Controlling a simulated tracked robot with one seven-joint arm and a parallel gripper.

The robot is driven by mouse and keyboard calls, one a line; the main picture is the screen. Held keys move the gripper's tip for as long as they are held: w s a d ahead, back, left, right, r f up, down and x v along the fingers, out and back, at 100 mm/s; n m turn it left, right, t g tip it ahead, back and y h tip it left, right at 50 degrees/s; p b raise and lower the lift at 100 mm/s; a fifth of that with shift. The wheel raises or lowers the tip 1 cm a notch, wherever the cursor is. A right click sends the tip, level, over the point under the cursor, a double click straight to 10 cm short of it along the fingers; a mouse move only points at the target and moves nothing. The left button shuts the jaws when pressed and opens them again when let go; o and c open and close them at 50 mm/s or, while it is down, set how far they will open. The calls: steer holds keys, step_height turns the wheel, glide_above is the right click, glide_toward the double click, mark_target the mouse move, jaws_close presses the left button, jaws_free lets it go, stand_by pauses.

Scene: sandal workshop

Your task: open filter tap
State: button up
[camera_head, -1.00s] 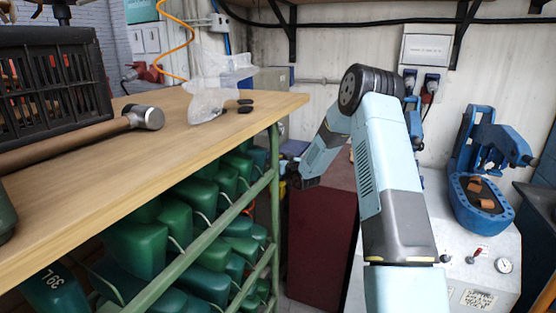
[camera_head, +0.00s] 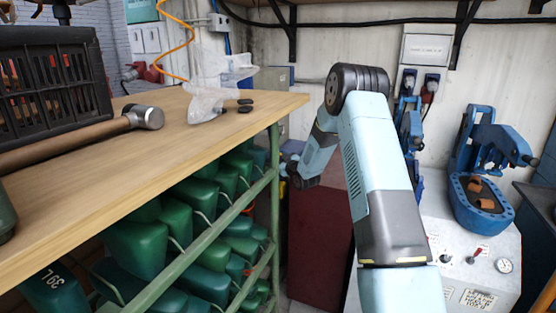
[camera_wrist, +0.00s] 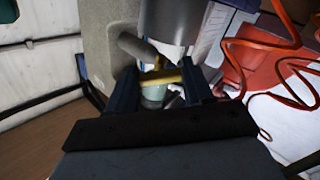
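In the wrist view a small yellow piece (camera_wrist: 160,77), which looks like the tap handle, shows between the two fingers of my gripper (camera_wrist: 160,88). The fingers stand apart on either side of it; I cannot tell whether either one touches it. A grey metal cylinder (camera_wrist: 172,20), perhaps the filter body, is beyond the yellow piece. A pale greenish part (camera_wrist: 154,94) shows just below it. In the head view my gripper (camera_head: 288,168) is small and dark behind the bench's edge, and the tap cannot be made out there.
In the wrist view orange coiled hose (camera_wrist: 270,58) and a red object (camera_wrist: 255,65) lie to the right. In the head view a wooden-topped bench (camera_head: 215,140) with green lasts (camera_head: 135,245) stands left, a dark red cabinet (camera_head: 318,245) below my arm, and a blue press (camera_head: 485,190) right.

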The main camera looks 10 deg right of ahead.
steer(key=o, duration=0.4)
steer(key=shift+o, duration=0.2)
steer(key=v, duration=1.3)
steer(key=shift+s+d, duration=0.25)
steer(key=shift+s, duration=0.1)
steer(key=shift+f, duration=0.1)
